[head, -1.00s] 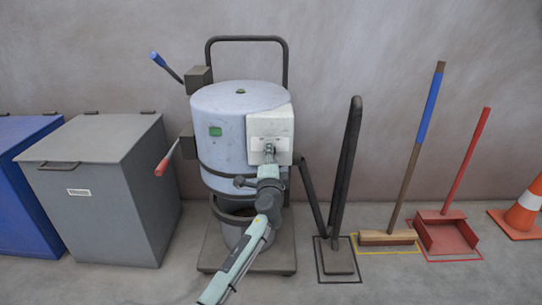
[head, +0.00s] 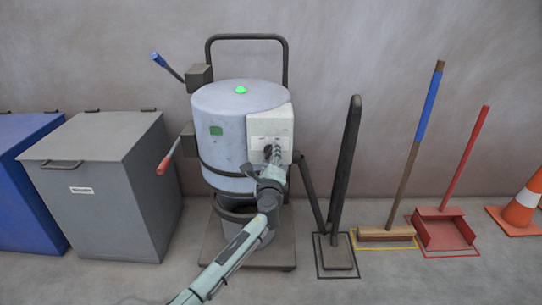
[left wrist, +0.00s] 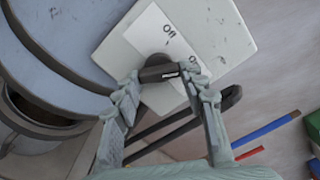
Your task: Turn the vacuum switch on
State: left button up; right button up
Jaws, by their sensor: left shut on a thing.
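The vacuum switch (left wrist: 159,68) is a dark rotary knob on the white control box (head: 283,123) at the front right of the pale blue vacuum drum (head: 222,150). In the left wrist view its bar lies across between my fingers, and the end with a white mark points toward the partly hidden "On" lettering. "Off" is readable above the knob. My left gripper (left wrist: 159,79) is shut on the knob, one finger at each end. A lamp (head: 240,90) on the drum's lid glows green. My right gripper is in neither view.
A grey bin (head: 100,200) and a blue bin (head: 25,185) stand at the left. A red-tipped lever (head: 168,158) sticks out left of the drum. A dark upright post (head: 347,170), broom (head: 386,235), red dustpan (head: 445,230) and cone (head: 522,208) stand at the right.

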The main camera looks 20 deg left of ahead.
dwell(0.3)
pick_arm(q)
jog(key=o, duration=1.2)
jog(key=shift+c, duration=0.2)
jog(key=shift+s, duration=0.1)
jog(key=v, duration=1.2)
